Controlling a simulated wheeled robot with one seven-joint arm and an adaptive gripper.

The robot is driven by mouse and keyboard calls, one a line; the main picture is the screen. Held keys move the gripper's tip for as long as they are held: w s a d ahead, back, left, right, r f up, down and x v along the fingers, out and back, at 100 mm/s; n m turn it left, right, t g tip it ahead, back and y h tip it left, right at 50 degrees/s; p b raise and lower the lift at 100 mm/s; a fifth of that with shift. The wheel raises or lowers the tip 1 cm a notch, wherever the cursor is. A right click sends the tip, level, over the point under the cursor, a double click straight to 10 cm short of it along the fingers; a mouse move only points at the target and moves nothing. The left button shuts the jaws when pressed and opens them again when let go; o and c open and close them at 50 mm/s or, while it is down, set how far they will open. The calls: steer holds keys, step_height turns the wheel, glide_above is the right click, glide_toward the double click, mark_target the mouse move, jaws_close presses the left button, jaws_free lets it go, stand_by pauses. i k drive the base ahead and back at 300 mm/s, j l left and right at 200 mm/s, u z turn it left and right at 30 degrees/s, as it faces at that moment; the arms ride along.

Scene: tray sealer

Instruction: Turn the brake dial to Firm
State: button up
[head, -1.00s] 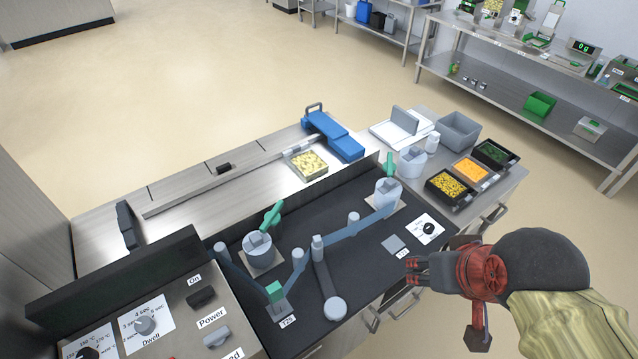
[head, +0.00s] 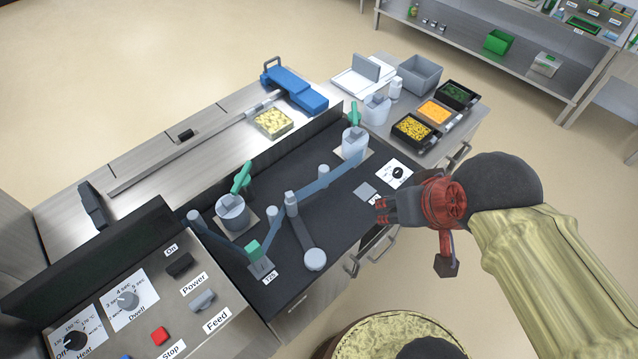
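A small black dial (head: 397,173) on a white square plate with markings sits at the right end of the dark machine deck. Its lettering is too small to read, so I cannot tell its setting or confirm it is the brake dial. My gripper (head: 380,210) is just below and left of that dial in the head view, pointing left, apart from it in the picture. The fingers are dark and small, and I cannot tell whether they are open. I see nothing held in them.
The control panel at lower left has a Heat dial (head: 75,341), a Dwell dial (head: 128,299) and a red Stop button (head: 160,336). A blue film path runs past rollers to a grey reel (head: 232,212). Food trays (head: 413,130) stand behind the dial. Open floor lies right.

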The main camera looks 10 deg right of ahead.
mark_target(397, 171)
steer(key=i+l, duration=0.2)
steer(key=l, duration=0.15)
steer(key=i+l, duration=0.45)
steer(key=l, duration=0.25)
